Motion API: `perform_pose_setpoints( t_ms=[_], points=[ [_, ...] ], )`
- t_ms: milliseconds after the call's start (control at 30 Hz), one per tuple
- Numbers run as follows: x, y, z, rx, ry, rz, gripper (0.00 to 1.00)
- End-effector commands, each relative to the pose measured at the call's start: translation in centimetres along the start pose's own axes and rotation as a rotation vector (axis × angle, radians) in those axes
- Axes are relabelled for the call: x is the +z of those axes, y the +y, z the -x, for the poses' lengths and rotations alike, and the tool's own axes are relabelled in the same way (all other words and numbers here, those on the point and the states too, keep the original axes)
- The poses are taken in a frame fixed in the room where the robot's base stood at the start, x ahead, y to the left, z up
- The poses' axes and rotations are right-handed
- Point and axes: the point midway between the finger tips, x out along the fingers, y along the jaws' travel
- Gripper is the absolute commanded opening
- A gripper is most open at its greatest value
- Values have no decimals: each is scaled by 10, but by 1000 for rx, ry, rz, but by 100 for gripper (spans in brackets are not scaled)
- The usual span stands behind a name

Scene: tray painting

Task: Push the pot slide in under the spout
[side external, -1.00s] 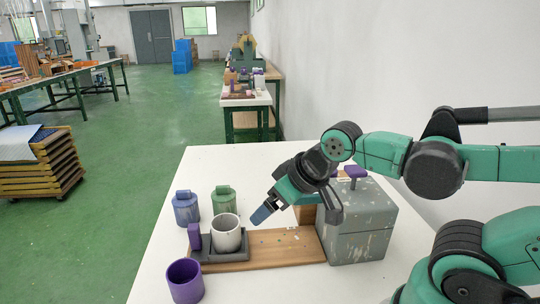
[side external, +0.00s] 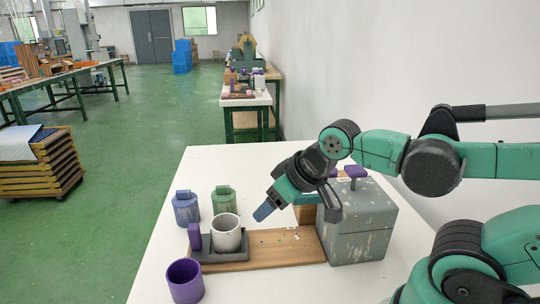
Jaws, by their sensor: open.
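A white-grey pot (side external: 226,234) stands upright in a dark grey slide (side external: 207,254) on the left part of a wooden board (side external: 268,254). A purple upright handle (side external: 194,237) rises at the slide's left end. A grey box (side external: 357,225) with worn paint stands at the board's right end, with a purple knob (side external: 355,171) on top. The spout cannot be made out; my arm covers part of the box's left side. My gripper (side external: 264,212) is open and empty, above the board, to the right of the pot and apart from it.
A blue lidded jar (side external: 186,208) and a green one (side external: 223,199) stand behind the slide. An open purple cup (side external: 185,281) stands in front of it, near the table's left edge. The white table (side external: 290,286) is clear in front of the board.

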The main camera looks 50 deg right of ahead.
Motion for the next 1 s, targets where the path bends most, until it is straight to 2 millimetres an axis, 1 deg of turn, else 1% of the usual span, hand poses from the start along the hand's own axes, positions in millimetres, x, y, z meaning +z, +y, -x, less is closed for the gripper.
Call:
perform_pose_setpoints(
  t_ms=[167,267,367,533,633,700,800,900,1000],
  points=[
    [-23,-6,-2,-16,-78,97,61],
    [-42,-13,-10,-36,-154,192,61],
    [-60,-20,-23,-61,-233,294,61],
    [-83,-35,-56,-116,-365,465,61],
    [-90,-45,-78,-153,-437,562,61],
    [-92,-51,-94,-179,-482,620,61],
    [-91,-58,-112,-209,-531,686,61],
    [-90,-62,-124,-231,-563,729,61],
    [-88,-64,-131,-241,-578,749,61]
  ],
)
